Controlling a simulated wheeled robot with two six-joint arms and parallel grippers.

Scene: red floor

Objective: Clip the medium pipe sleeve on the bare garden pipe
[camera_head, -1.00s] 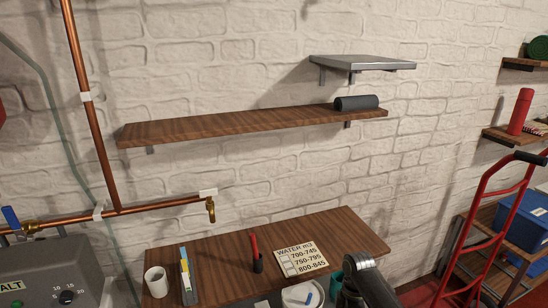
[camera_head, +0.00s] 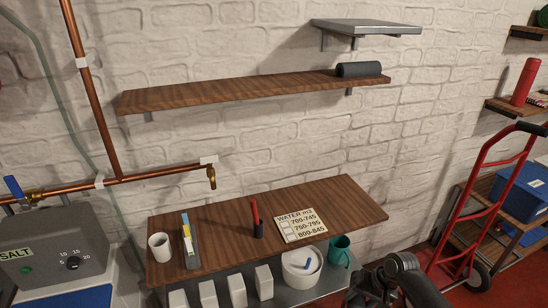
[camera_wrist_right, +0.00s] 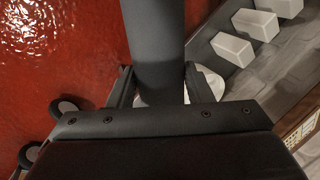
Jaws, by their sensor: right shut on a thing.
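My right gripper (camera_wrist_right: 158,82) is shut on a dark grey tube-shaped sleeve (camera_wrist_right: 155,40), which runs away from the jaws in the right wrist view. My right arm (camera_head: 390,282) shows at the bottom of the head view, where the held sleeve cannot be made out clearly. Another dark grey sleeve (camera_head: 358,69) lies at the right end of the long wooden shelf. Bare copper pipe (camera_head: 150,178) runs along the wall at the left to a brass tap (camera_head: 211,178), and joins a rising copper pipe (camera_head: 92,100). My left gripper is not in view.
A wooden shelf (camera_head: 240,90) and a metal shelf (camera_head: 366,27) are on the brick wall. The lower bench (camera_head: 235,222) holds a white mug (camera_head: 159,246), red pen and water card (camera_head: 299,226). White blocks and a teal mug (camera_head: 340,250) stand below. A red hand truck (camera_head: 490,205) is right.

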